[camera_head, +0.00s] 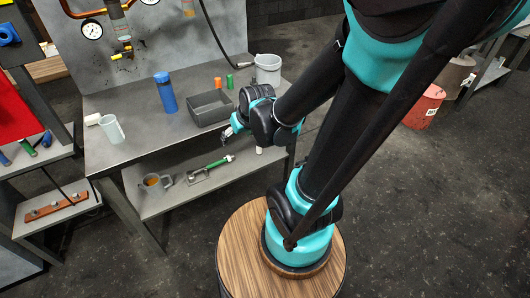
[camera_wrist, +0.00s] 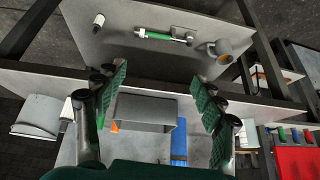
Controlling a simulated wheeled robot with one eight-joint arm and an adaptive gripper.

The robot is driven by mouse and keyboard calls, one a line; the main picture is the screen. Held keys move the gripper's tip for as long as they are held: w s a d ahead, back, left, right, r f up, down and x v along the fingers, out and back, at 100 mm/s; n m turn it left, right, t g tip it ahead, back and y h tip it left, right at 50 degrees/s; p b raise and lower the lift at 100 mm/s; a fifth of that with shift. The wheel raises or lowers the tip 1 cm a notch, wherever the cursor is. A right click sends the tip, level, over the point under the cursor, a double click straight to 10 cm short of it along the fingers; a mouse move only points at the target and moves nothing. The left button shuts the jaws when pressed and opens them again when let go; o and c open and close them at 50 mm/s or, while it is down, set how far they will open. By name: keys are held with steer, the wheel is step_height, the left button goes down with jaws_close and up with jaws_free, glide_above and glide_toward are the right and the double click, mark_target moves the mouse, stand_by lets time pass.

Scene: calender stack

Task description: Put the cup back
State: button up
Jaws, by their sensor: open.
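A grey mug (camera_head: 155,182) with an orange-brown inside stands on the lower shelf (camera_head: 180,203) of the metal bench. In the wrist view the mug (camera_wrist: 220,48) is upper right, beyond my fingers. A pale blue-grey cup (camera_head: 112,128) with a handle stands on the bench top (camera_head: 142,108), at its left end. My gripper (camera_head: 226,133) is by the bench's front edge, right of both cups and apart from them. In the wrist view my gripper (camera_wrist: 158,72) has its green-padded fingers spread wide, with nothing between them.
A grey tray (camera_head: 209,122), blue bottle (camera_head: 165,92), small orange and green cylinders and a grey bucket (camera_head: 267,68) stand on the bench top. A green-handled tool (camera_head: 217,162) and white cylinder (camera_wrist: 98,20) are on the lower shelf. The bench-top edge overhangs that shelf.

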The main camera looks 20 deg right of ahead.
steer(key=s+d+f+m+g+h, duration=0.1)
steer(key=s+d+f+m+h, duration=0.1)
steer(key=s+d, duration=0.5)
steer(key=shift+s+m+g, duration=0.3)
steer(key=shift+s, duration=0.3)
